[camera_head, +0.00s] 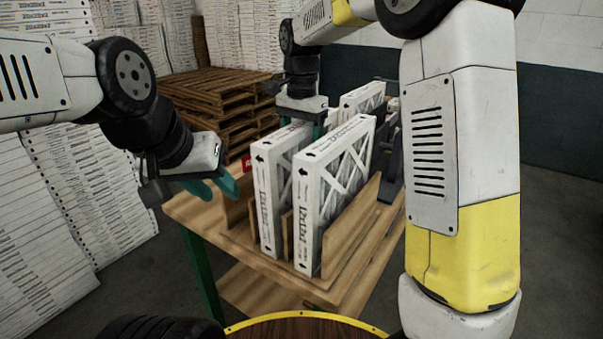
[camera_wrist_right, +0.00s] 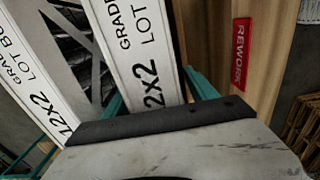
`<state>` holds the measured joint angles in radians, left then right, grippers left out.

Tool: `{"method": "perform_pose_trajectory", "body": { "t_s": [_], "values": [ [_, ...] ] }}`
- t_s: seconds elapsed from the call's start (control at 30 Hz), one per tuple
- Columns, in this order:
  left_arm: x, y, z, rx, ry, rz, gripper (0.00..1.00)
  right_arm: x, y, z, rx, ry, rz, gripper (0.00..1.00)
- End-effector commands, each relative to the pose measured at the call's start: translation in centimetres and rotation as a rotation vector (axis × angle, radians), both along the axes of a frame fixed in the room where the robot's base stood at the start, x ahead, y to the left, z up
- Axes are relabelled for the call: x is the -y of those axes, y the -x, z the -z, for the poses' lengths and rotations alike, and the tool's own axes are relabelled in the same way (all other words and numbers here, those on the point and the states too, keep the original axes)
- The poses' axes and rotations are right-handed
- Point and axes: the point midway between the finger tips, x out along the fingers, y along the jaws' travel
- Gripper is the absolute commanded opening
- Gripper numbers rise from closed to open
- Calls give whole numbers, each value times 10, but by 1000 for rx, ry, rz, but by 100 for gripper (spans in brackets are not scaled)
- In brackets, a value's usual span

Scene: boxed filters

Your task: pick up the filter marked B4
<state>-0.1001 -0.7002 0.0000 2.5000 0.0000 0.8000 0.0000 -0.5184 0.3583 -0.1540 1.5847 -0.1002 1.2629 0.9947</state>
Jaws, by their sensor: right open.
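White cardboard-framed filters stand upright in a wooden rack on the table: a front one (camera_head: 309,220), one to its left (camera_head: 264,205) and one behind (camera_head: 362,97). No B4 mark is legible. My right gripper (camera_head: 318,128) is at the far end of the left filter, partly hidden behind it. In the right wrist view its teal fingers (camera_wrist_right: 158,92) are apart, one on each side of a filter's white edge (camera_wrist_right: 140,50); I cannot tell whether they touch it. My left gripper (camera_head: 213,187) is open and empty, left of the rack.
The wooden table (camera_head: 192,212) has green legs. A red REWORK label (camera_wrist_right: 240,54) is on wood beside the filter. Wooden pallets (camera_head: 222,92) and stacks of white boxes (camera_head: 75,190) stand at the left and back. My right arm covers much of the right side.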

Motion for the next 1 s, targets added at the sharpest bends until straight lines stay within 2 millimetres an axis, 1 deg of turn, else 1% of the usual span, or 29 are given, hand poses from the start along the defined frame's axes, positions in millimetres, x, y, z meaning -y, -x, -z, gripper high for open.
{"method": "perform_pose_trajectory", "body": {
  "t_s": [0.1,0.27,0.3,0.37,0.4,0.47,0.5,0.63,1.0],
  "values": [
    [0,0,0,0,0,0,36,0,0,6,1,-1,0,66],
    [0,0,0,0,0,0,36,0,0,6,1,-1,0,66],
    [0,0,0,0,0,0,36,0,0,6,1,-1,0,64],
    [0,0,0,0,0,0,36,0,0,6,1,-1,0,53],
    [0,0,0,0,0,0,36,0,0,6,1,-1,0,45],
    [0,0,0,0,0,0,36,0,0,6,1,-1,0,33],
    [0,0,0,0,0,0,36,0,0,6,1,-1,0,25],
    [0,0,0,0,0,0,36,0,0,6,1,-1,0,0],
    [0,0,0,0,0,0,36,0,0,4,2,-1,0,0]
  ]
}}
